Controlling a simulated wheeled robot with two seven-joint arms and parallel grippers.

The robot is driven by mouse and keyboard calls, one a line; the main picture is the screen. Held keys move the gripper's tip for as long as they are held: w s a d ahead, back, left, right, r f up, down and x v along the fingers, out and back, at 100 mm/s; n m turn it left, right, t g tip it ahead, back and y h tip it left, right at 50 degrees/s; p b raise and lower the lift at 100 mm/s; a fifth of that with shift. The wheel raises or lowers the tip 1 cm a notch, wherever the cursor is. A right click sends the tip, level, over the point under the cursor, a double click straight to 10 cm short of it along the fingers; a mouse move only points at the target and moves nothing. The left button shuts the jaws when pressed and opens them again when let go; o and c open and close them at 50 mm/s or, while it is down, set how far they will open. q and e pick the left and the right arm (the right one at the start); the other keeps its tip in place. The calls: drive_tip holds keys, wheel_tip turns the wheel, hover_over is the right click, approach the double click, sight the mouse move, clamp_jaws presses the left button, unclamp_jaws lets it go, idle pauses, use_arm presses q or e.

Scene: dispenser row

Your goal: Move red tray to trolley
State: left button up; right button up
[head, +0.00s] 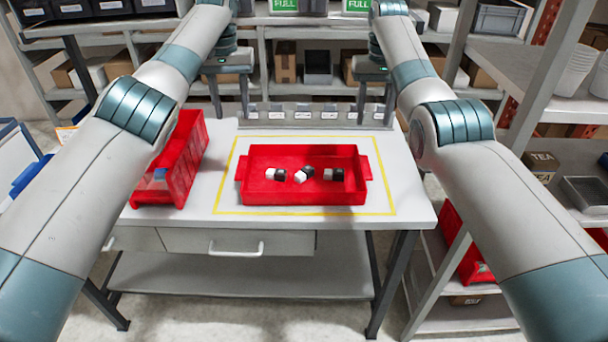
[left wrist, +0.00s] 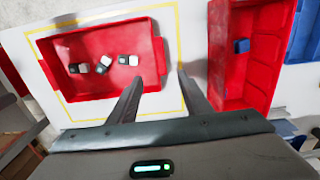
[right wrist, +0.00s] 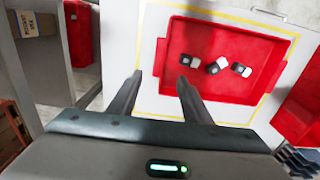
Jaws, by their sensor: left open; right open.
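The red tray (head: 300,197) is shallow, with a handle tab at each end. It lies flat inside a yellow outline on the white table, holding several small black and white blocks (head: 304,174). My left gripper (head: 231,118) is open and empty, above the table's back edge, behind the tray's left end. My right gripper (head: 375,120) is open and empty, behind its right end. The tray also shows beyond the fingers in the left wrist view (left wrist: 105,38) and the right wrist view (right wrist: 240,38). Neither gripper touches it. I cannot make out a trolley for certain.
A taller red bin (head: 182,185) stands left of the tray, partly hidden by my left arm, with a blue block (left wrist: 242,46) inside. A row of grey dispensers (head: 310,115) lines the table's back. A shelf rack (head: 560,105) stands at the right. A blue-edged object (head: 20,150) is at far left.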

sight(242, 166)
use_arm(q)
wheel_tip(242, 166, down, 18)
drive_tip(key=shift+w+r, duration=0.1)
drive_tip(key=shift+r, duration=0.1)
use_arm(e)
wheel_tip(242, 166, down, 18)
drive_tip(key=shift+w+r, duration=0.1)
drive_tip(key=shift+r, duration=0.1)
use_arm(q)
clamp_jaws()
use_arm(e)
clamp_jaws()
